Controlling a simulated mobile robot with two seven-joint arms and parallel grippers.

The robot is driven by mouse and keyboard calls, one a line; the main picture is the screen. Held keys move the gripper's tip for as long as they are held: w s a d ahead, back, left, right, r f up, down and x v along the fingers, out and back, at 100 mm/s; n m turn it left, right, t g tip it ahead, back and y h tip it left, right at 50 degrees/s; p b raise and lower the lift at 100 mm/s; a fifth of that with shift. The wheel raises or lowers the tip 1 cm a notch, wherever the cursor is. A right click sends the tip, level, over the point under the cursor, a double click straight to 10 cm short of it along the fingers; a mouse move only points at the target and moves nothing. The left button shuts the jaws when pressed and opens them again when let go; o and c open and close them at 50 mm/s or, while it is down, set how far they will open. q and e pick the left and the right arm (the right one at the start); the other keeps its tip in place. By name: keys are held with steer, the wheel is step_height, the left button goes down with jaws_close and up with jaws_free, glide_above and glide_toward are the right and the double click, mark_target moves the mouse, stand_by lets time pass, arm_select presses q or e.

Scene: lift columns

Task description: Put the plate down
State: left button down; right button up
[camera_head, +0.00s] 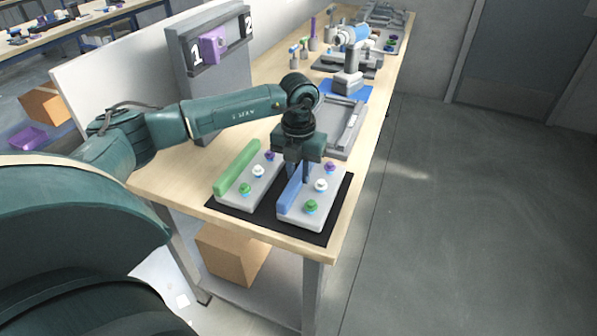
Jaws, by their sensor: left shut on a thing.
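My left gripper (299,172) points down and is shut on the blue bar of a light grey plate (322,211). This plate has a purple, a white and a green knob in a row beside the bar. It is over the right part of a black mat (262,221) at the table's near end. I cannot tell whether it touches the mat. A similar grey plate (233,203) with a green bar (237,168) and three knobs lies on the left part of the mat. The gripper hides the far end of the blue bar. My right gripper is not in view.
A grey tray (349,143) is just behind the plates. Beyond it stand a white and blue device (347,72) and small bottles. A grey panel (212,85) marked 1 and 2 rises at the table's left. A cardboard box (231,254) sits below. The floor at right is clear.

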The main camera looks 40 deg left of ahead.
arm_select(q)
steer(key=shift+f, duration=0.4)
steer(key=shift+f, duration=0.2)
steer(key=c, duration=1.3)
jaws_free()
steer(key=shift+o, duration=0.2)
